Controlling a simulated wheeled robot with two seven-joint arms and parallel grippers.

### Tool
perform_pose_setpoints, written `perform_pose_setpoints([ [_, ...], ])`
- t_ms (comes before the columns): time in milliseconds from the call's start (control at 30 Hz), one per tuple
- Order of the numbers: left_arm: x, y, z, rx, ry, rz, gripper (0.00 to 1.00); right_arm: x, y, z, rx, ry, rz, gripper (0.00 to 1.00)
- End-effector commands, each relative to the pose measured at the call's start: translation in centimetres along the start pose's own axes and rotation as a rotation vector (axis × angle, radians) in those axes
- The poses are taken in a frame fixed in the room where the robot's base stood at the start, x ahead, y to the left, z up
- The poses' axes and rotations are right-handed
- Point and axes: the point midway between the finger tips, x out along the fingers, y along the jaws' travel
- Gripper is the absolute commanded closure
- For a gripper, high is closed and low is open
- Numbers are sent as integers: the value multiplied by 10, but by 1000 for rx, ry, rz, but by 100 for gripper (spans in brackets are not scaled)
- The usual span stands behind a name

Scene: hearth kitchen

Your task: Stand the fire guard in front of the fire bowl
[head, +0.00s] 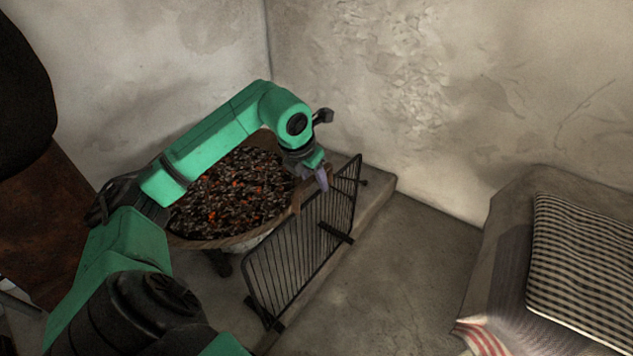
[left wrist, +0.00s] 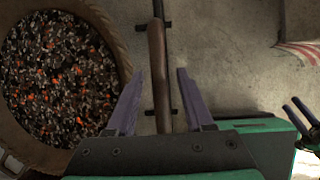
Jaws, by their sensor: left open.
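The fire guard (head: 290,250) is a black barred panel standing upright on its feet, along the front of the fire bowl (head: 180,242). The bowl is round and full of dark coals with orange glowing bits. My left gripper (head: 322,178) is at the guard's top edge. In the left wrist view, its two purple fingers (left wrist: 158,100) are spread, one on each side of the guard's brown top handle (left wrist: 157,65), with gaps showing. The bowl (left wrist: 122,65) is to the left there. Part of my right gripper (left wrist: 300,110) shows at the right edge; its opening is unclear.
The guard stands near the edge of a low stone hearth (head: 378,196). Bare floor (head: 390,270) lies to its right. A bench (head: 505,230) with a checked cushion (head: 585,270) and a striped cloth (head: 480,335) stands at the right. Plaster walls close the back.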

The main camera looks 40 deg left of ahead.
Motion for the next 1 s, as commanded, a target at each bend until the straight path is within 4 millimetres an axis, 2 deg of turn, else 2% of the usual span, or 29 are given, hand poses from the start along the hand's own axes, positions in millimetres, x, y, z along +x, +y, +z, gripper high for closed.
perform_pose_setpoints([
  [33, -19, 2, 2, 2, -2, 5, 48, -3, -3, -10, -2, -3, -1, 48],
  [100, -39, 1, 2, 2, -3, 5, 48, -5, -5, -15, -6, -8, 0, 48],
  [200, -63, 1, 2, 2, -2, 4, 48, -8, -5, -20, -12, -21, 3, 48],
  [300, -77, 0, 1, 1, -1, 2, 48, -9, -6, -24, -16, -26, 3, 48],
  [433, -84, 0, 0, 0, 1, 1, 48, -10, -6, -23, -18, -34, 2, 48],
  [1000, -83, 0, 0, 0, 0, 0, 48, -10, -8, -17, -9, -41, 0, 48],
])
